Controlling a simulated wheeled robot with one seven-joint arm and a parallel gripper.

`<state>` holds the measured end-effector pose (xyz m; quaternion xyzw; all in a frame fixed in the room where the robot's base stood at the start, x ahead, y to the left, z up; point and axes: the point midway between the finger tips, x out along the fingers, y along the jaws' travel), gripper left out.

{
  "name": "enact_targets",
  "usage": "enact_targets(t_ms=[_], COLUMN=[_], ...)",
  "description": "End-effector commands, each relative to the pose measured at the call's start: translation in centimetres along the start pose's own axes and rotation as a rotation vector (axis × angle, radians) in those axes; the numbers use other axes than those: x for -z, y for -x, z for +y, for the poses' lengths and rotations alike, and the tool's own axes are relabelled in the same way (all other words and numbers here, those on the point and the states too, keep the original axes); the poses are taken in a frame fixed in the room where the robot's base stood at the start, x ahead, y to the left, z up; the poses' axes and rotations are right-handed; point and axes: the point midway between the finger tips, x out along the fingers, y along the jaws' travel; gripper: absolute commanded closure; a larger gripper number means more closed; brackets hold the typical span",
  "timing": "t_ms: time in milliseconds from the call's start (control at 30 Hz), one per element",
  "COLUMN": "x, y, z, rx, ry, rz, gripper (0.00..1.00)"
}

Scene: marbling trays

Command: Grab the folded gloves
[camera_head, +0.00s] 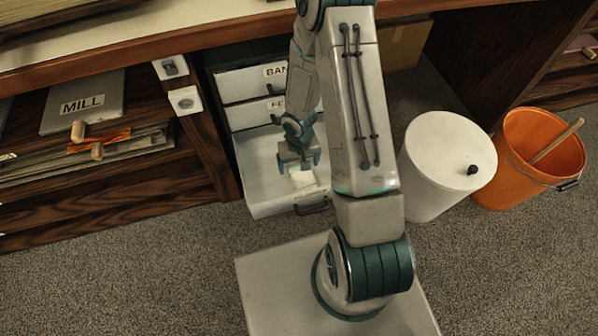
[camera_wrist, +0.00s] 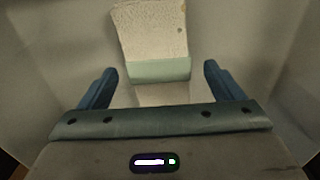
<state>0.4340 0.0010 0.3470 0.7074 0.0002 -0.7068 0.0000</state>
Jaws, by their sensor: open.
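The folded gloves (camera_wrist: 152,32) appear in the wrist view as an off-white, speckled bundle with a pale green band at the near end. They lie on the bare floor of an open pale drawer (camera_head: 262,188). In the head view a small light patch of them (camera_head: 301,178) shows just under my gripper (camera_head: 298,165). In the wrist view my gripper (camera_wrist: 160,68) is open, its two blue fingers apart on either side of the gloves' green end. No contact is visible. My gripper hides part of the gloves in the head view.
Shut drawers (camera_head: 245,84) with labels stand above the open one. A white lidded bin (camera_head: 445,150) and an orange bucket (camera_head: 520,160) with a wooden handle stand to the right. A wooden shelf unit (camera_head: 200,150) is at the left. Grey carpet is clear in front.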

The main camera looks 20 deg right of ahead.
Motion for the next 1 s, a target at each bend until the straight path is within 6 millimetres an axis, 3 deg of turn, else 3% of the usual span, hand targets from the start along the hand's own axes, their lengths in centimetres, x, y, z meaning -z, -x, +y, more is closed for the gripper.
enact_targets(t_ms=[33, 100, 333, 367, 500, 533, 833, 1000], x=[-0.1, -0.1, -0.1, -0.1, -0.1, -0.1, -0.1, 0.0], y=[-1.4, -1.9, -1.9, -1.9, -1.9, -1.9, -1.7, -0.6], z=[0.0, 0.0, 0.1, 0.1, 0.1, 0.1, 0.1, 0.0], rx=[-0.001, 0.000, 0.000, 0.000, 0.000, 0.000, 0.000, 0.000], ry=[0.002, 0.000, -0.001, -0.001, 0.000, -0.001, 0.000, -0.001], rz=[-0.003, -0.002, -0.001, -0.001, -0.001, -0.001, -0.001, 0.000], gripper=[0.13, 0.13, 0.13, 0.18, 0.57, 0.61, 0.61, 0.61])
